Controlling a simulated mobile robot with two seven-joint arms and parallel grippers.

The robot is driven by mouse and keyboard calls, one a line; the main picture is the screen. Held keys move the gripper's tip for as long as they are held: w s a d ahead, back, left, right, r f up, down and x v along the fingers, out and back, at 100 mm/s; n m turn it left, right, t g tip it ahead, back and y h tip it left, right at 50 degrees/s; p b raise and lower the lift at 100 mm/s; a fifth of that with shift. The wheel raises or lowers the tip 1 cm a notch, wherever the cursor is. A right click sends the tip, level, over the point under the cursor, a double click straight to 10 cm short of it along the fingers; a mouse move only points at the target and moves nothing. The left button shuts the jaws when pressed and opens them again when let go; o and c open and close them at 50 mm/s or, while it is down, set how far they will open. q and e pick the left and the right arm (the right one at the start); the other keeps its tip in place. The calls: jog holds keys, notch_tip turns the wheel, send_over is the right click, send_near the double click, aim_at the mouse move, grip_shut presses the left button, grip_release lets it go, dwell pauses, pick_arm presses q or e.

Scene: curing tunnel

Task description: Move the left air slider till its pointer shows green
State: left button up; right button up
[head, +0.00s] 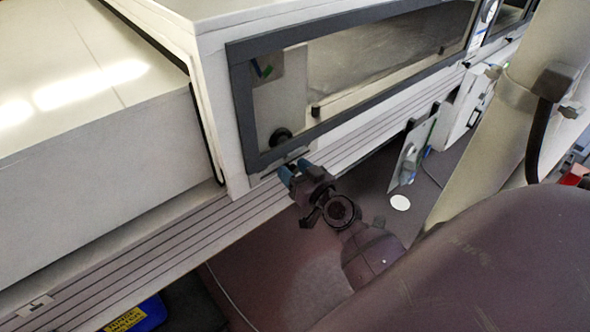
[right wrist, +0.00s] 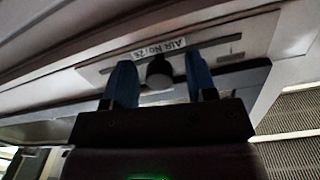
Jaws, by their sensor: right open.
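The air slider's dark round knob (right wrist: 160,72) shows in the right wrist view, under a white label reading "AIR" (right wrist: 160,48) on a pale plate. My right gripper (head: 294,169) is open, its two blue fingers (right wrist: 161,82) on either side of the knob, with gaps visible. I cannot tell whether either finger touches it. In the head view the gripper is at the tunnel's lower edge and largely hides the knob. My left gripper is out of view.
The dark-framed tunnel window (head: 238,92) is just above my right gripper. A grooved pale rail (head: 150,255) runs along the front. A plate with a round fitting (head: 408,155) hangs farther right. A yellow and blue item (head: 135,316) lies below.

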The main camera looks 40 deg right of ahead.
grip_shut()
jog(key=d+b, duration=0.1)
jog(key=d, duration=0.2)
jog(key=shift+w+d, duration=0.1)
jog(key=shift+d, duration=0.15)
dwell(0.3)
grip_release()
dwell(0.4)
